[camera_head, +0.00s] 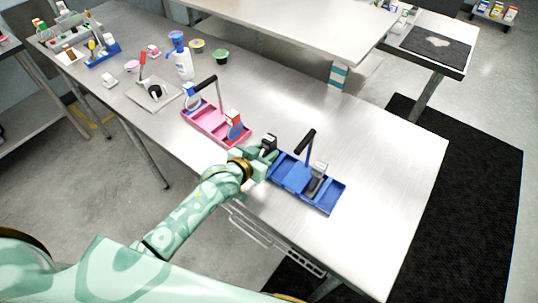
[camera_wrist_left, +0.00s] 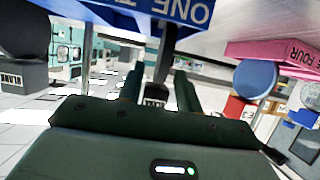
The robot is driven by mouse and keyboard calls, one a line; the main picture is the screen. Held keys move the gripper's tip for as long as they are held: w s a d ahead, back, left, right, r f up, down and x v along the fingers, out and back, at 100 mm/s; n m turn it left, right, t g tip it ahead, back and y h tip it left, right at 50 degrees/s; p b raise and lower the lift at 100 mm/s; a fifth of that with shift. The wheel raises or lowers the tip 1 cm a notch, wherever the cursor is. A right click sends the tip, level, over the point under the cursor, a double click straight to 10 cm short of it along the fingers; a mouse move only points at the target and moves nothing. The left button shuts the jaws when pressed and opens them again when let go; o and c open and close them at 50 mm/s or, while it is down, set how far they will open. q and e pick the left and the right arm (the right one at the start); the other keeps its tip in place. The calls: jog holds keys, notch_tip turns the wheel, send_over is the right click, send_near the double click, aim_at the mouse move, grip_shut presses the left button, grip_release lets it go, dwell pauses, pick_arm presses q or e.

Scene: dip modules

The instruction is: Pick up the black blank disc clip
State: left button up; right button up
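The blue tray (camera_head: 330,198) lies on the steel table; its lettered side also shows at the top of the left wrist view (camera_wrist_left: 185,10). A black clip (camera_head: 269,141) stands at the tray's left end, by my left gripper (camera_head: 262,154). In the left wrist view, my left gripper (camera_wrist_left: 158,92) has its fingers apart, with a dark piece with a white label (camera_wrist_left: 155,93) between them and gaps either side. I cannot read that label. A grey-black clip (camera_head: 318,180) stands in the blue tray's right part; a dark clip labelled BLANK (camera_wrist_left: 18,72) shows at the left wrist view's left. My right gripper is out of view.
A pink tray (camera_head: 198,122) with a blue disc clip (camera_head: 235,131) lies left of the blue tray. The black-gripped handle (camera_head: 306,141) rises from the blue tray. A spray bottle (camera_head: 183,65) stands farther back. The table's right part is clear.

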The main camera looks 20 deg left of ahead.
pick_arm(q)
jog(key=b+x, duration=0.1)
jog(key=x, duration=0.3)
jog(key=shift+s, duration=0.1)
jog(key=c, duration=0.7)
jog(key=shift+r, duration=0.1)
